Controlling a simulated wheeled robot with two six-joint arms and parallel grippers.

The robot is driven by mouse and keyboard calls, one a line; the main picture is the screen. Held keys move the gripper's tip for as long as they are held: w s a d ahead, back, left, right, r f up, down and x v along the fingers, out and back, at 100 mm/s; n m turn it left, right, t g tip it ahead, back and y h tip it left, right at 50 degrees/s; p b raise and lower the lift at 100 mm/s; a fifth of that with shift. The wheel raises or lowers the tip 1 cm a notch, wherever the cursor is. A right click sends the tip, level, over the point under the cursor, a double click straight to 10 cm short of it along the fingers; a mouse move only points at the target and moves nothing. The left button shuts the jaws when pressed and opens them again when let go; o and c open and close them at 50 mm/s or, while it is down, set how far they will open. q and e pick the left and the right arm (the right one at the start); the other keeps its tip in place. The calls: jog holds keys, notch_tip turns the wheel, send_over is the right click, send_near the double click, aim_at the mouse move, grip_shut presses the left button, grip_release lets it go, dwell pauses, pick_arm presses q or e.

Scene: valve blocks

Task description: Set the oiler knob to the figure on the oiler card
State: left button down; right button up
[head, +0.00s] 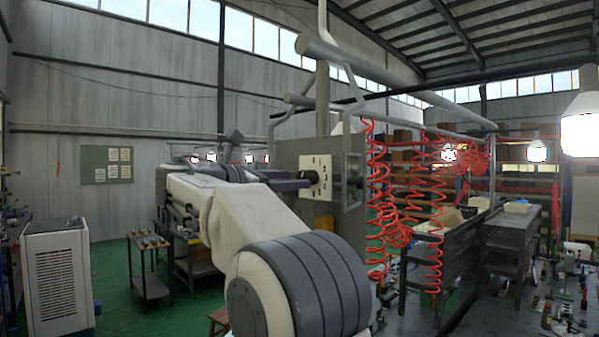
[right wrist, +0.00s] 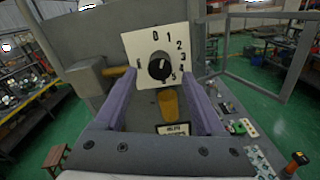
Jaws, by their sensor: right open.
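The black oiler knob (right wrist: 159,67) sits on a white dial plate (right wrist: 146,45) with figures around it; 0, 1 and 2 read clearly along the top and right. A pale mark shows on the knob, but I cannot tell which figure it points to. My right gripper (right wrist: 159,76) is open, its purple fingers on either side of the knob with gaps to it. In the head view the gripper (head: 299,184) reaches the plate (head: 326,163) from the left. A small dark-framed label (right wrist: 173,129) shows low between the fingers; its writing is unreadable. My left gripper is out of view.
An amber cylinder (right wrist: 168,104) hangs below the knob, between the fingers. A yellow pipe (right wrist: 118,71) lies left of the plate. The grey panel (head: 346,200) carries the plate. Red coiled hoses (head: 378,220) hang to its right.

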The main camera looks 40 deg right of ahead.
aim_at(308, 177)
jog(key=shift+d+r+p, duration=0.15)
jog(key=shift+d+p, duration=0.25)
jog(key=shift+d, duration=0.85)
jog(key=shift+w+d, duration=0.15)
jog(key=shift+d, duration=0.3)
grip_shut()
jog(key=shift+f, duration=0.2)
